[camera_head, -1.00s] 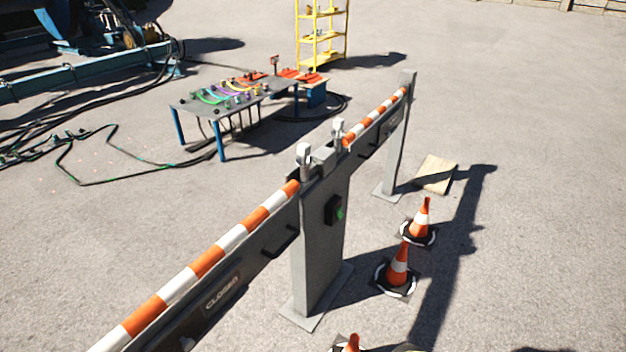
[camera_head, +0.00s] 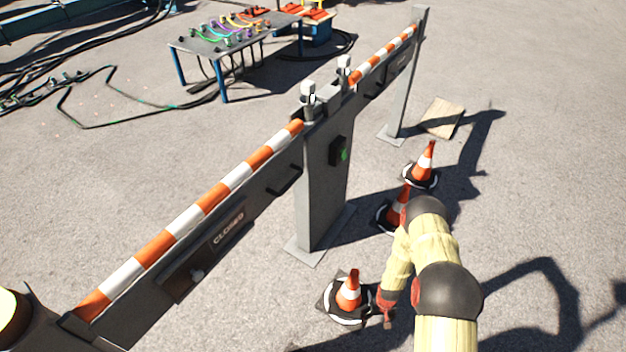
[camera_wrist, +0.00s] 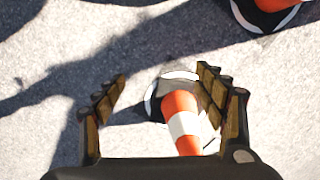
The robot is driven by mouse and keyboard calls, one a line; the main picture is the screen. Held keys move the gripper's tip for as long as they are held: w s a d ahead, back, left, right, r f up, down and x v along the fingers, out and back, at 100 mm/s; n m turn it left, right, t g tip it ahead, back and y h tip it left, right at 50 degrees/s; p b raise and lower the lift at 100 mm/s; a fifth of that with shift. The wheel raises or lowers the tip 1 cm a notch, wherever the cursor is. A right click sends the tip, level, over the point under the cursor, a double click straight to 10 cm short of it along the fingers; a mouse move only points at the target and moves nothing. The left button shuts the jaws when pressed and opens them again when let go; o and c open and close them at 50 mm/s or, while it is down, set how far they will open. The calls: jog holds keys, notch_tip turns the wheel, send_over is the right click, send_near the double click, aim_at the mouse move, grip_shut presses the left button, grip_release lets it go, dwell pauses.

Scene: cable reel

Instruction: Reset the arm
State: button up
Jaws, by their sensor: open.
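My arm reaches in from the lower right of the head view, bent over the traffic cones. My gripper (camera_head: 387,308) points down beside the nearest cone (camera_head: 349,289). In the wrist view my gripper (camera_wrist: 165,85) has its two fingers spread wide. The orange and white cone (camera_wrist: 182,122) shows between and below the fingers, nearer the right one. I see no object held; whether the cone touches a finger is unclear.
A grey barrier with an orange and white striped rail (camera_head: 205,205) and a "CLOSED" sign crosses the view. Two more cones (camera_head: 425,160) stand behind my arm. A board (camera_head: 442,118) lies beyond. A cable table (camera_head: 235,38) stands at the back. Paved ground at right is clear.

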notch_tip(320, 180, up, 38)
jog(key=m+g, duration=0.1)
jog(key=g, duration=0.1)
jog(key=s+a+r+t, duration=0.2)
jog(key=s+r, duration=0.2)
jog(key=r, duration=0.9)
jog(key=s+a+r+t+p, duration=0.1)
jog(key=s+r, duration=0.4)
jog(key=r, duration=0.9)
jog(key=s+a+r+t+p, duration=0.1)
jog(key=s+a+r+t, duration=0.2)
jog(key=r, duration=1.1)
jog(key=shift+s+a+t, duration=0.35)
jog(key=shift+s+t, duration=0.8)
jog(key=shift+t, duration=0.05)
